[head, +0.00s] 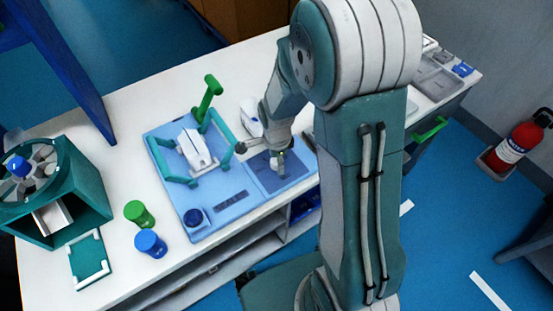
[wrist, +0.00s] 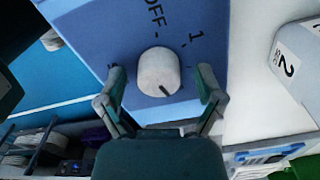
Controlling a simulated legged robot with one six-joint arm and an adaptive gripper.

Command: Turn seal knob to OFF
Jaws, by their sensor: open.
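The seal knob (wrist: 158,72) is a pale round knob with a dark pointer mark, on a blue panel (wrist: 95,30) in the wrist view. The panel carries the marks "OFF" and "1" beyond the knob. The knob's pointer mark is on its near lower-right side, away from "OFF". My gripper (wrist: 158,92) is open, with one finger on each side of the knob; I cannot tell whether either touches it. In the head view my gripper (head: 277,158) is over the right part of the blue station, and the knob is mostly hidden there.
A white device in a green frame (head: 195,150) stands left of my gripper, with a green lever (head: 208,98) behind. A dark blue round knob (head: 194,217) is at the front. Green (head: 138,214) and blue (head: 150,243) cylinders stand further left. A white numbered block (wrist: 298,55) is at right.

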